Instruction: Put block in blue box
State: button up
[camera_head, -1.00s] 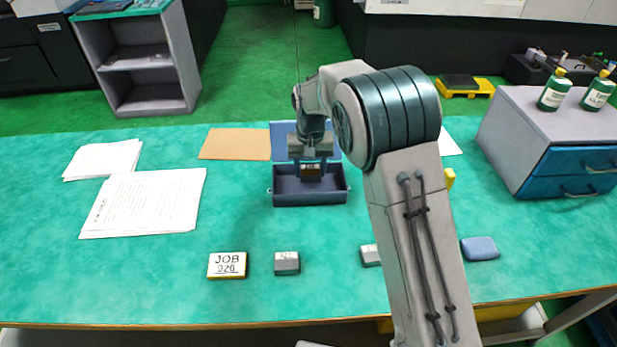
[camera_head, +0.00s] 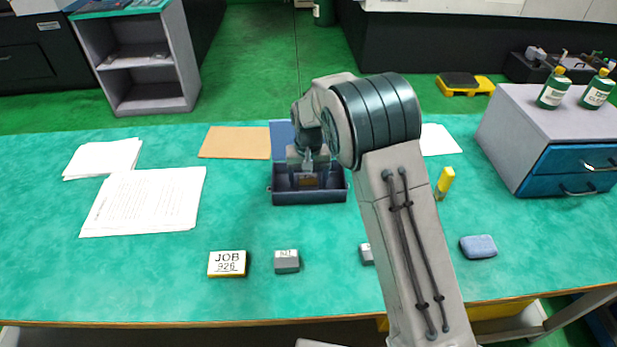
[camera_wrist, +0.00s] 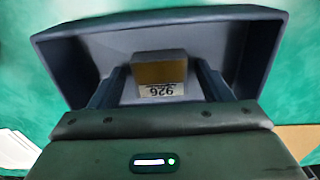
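The blue box (camera_head: 310,197) stands open on the green table, its lid (camera_head: 282,138) tilted up at the back. A brass-coloured block (camera_wrist: 160,74) with a white label reading 926 is inside the box; the block shows dimly in the head view (camera_head: 309,181). My gripper (camera_wrist: 161,86) reaches down into the box. Its two fingers stand apart on either side of the block, with a visible gap on each side. In the head view, my gripper (camera_head: 308,172) is partly hidden by the box's front wall and its own wrist.
A JOB 926 plate (camera_head: 227,263) and a grey block (camera_head: 287,261) lie in front. Another grey block (camera_head: 367,254) is partly behind my arm. A blue pad (camera_head: 478,246) and a drawer cabinet (camera_head: 545,140) are at right. Papers (camera_head: 145,203) lie at left.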

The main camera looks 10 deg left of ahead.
aim_at(308, 180)
notch_tip(308, 180, up, 12)
jog(key=s+d+r+m, duration=0.1)
jog(key=s+d+r, duration=0.4)
jog(key=d, duration=0.5)
jog(key=s+d+m+t, duration=0.1)
jog(key=s+d, duration=0.7)
jog(key=s, duration=0.3)
jog(key=s+d+m+t, duration=0.1)
jog(key=s+d, duration=0.8)
jog(key=s, duration=0.2)
jog(key=shift+d+r+t, duration=0.2)
jog(key=shift+r+t, duration=0.1)
jog(key=shift+s, duration=0.1)
